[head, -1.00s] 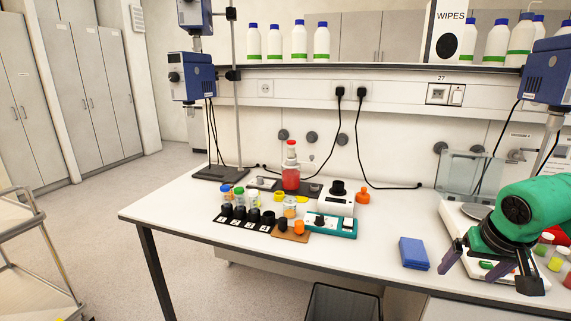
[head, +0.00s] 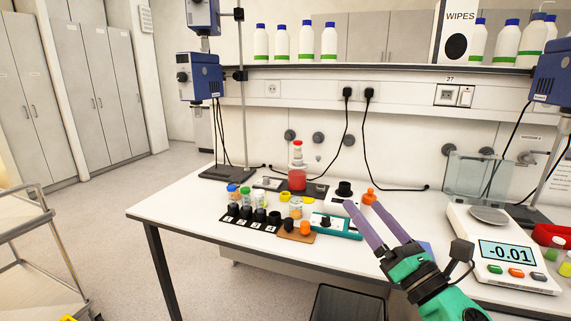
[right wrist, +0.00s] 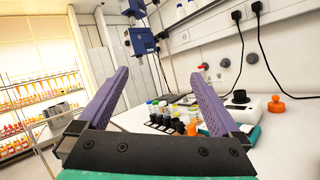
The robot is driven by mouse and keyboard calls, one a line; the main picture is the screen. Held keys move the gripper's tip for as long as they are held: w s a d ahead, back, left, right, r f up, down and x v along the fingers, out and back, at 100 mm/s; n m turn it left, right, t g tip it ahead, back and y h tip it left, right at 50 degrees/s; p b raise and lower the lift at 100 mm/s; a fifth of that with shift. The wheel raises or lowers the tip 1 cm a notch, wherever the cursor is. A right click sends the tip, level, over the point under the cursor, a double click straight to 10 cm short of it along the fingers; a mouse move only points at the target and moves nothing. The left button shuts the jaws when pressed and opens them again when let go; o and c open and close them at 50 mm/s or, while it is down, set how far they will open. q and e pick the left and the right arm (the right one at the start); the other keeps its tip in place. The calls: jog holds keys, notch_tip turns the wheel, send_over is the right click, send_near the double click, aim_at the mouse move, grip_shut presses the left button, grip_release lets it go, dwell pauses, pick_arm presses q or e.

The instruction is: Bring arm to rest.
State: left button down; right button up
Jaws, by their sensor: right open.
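My right gripper (head: 370,222) is open with nothing between its purple fingers. In the head view its green arm comes in from the bottom right, and it hangs over the front part of the bench, in front of a blue box that it mostly hides. In the right wrist view the gripper (right wrist: 158,88) shows its two fingers spread, pointing toward the bench's vials and the far wall. My left gripper is not in view.
The white bench (head: 200,205) holds a row of vials on a black numbered strip (head: 250,222), a red-filled bottle (head: 297,172), a teal device (head: 338,228) and an orange stopper (head: 369,196). A balance (head: 505,257) reading -0.01 stands right. A bin (head: 345,303) is below the bench.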

jog(key=d+f+m+g+h, duration=0.3)
jog(key=d+f+m+h, duration=0.9)
jog(key=m, duration=0.8)
jog(key=s+f+m+g, duration=0.3)
jog(key=f+m, duration=0.1)
jog(key=f, duration=0.2)
jog(key=s+f+m+g, duration=0.3)
jog(key=f+m, duration=0.1)
jog(key=f, duration=0.3)
jog(key=s+a+f+m+g+y, duration=0.2)
jog(key=s+f+m+g, duration=0.2)
jog(key=s+f, duration=0.3)
jog(key=s+a+f+m+g+y, duration=0.1)
jog(key=s+a+f+m+g, duration=0.3)
jog(key=s, duration=0.4)
notch_tip(320, 180, down, 25)
jog(key=s+d+n+g, duration=0.1)
jog(key=s+d, duration=0.1)
jog(key=s+d+f+g, duration=0.1)
jog(key=s+d+f, duration=0.1)
jog(key=s+f, duration=1.1)
jog(key=s, duration=0.4)
jog(key=shift+d+f+n, duration=0.2)
jog(key=shift+f+n, duration=0.1)
jog(key=shift+f, duration=0.05)
